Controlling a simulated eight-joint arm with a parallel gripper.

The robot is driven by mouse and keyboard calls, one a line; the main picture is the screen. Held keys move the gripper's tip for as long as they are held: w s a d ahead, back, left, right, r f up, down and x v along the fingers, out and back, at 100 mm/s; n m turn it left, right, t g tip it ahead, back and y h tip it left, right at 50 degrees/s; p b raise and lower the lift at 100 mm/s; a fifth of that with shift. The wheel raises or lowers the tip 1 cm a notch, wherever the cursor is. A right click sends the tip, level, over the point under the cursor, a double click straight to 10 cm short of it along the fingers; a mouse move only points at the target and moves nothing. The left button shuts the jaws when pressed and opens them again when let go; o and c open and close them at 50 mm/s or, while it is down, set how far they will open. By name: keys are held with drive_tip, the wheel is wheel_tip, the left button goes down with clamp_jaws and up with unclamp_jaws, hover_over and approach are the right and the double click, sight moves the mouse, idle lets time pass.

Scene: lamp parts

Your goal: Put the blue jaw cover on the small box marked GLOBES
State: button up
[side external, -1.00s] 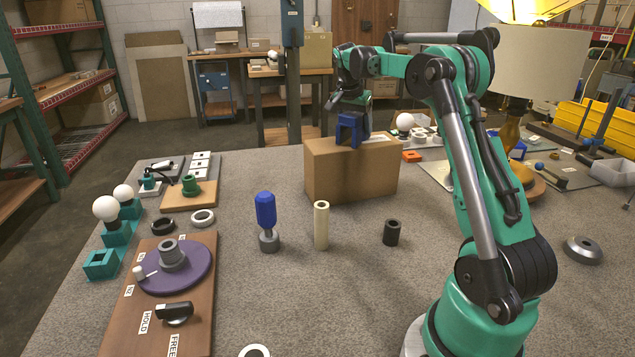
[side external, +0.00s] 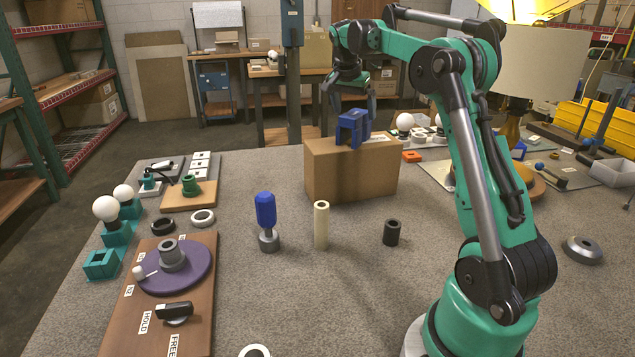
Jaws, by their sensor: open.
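The blue jaw cover (side external: 353,128) stands on top of a brown cardboard box (side external: 345,173) near the middle of the table. It looks like a small blue frame with an opening facing the camera. A white label shows on the box top beside it; its print is too small to read. My gripper (side external: 350,103) is open and empty above the cover, with its fingers pointing down and spread to either side of it. From this view I cannot tell whether a finger touches the cover.
A blue-handled tool (side external: 266,218), a cream tube (side external: 321,224) and a black ring (side external: 391,232) stand in front of the box. A white globe (side external: 404,121) and an orange block (side external: 412,156) are right of it. A large lamp (side external: 535,75) stands at the right.

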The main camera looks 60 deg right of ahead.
drive_tip(key=v, duration=0.8)
drive_tip(key=w+a+f+n+t+y, duration=0.15)
drive_tip(key=a+n+t, duration=0.25)
drive_tip(key=a+n, duration=0.75)
drive_tip(key=s+a+f+n+t+y, duration=0.1)
drive_tip(key=s+a+f+n, duration=0.2)
drive_tip(key=a+f, duration=0.3)
drive_tip(key=s+a+f+n+t+y, duration=0.2)
drive_tip(key=s+a+f, duration=0.3)
drive_tip(key=a, duration=0.7)
drive_tip(key=shift+s+a+f+n, duration=0.15)
drive_tip(key=shift+a+f+n, duration=0.15)
drive_tip(key=shift+f+n, duration=0.35)
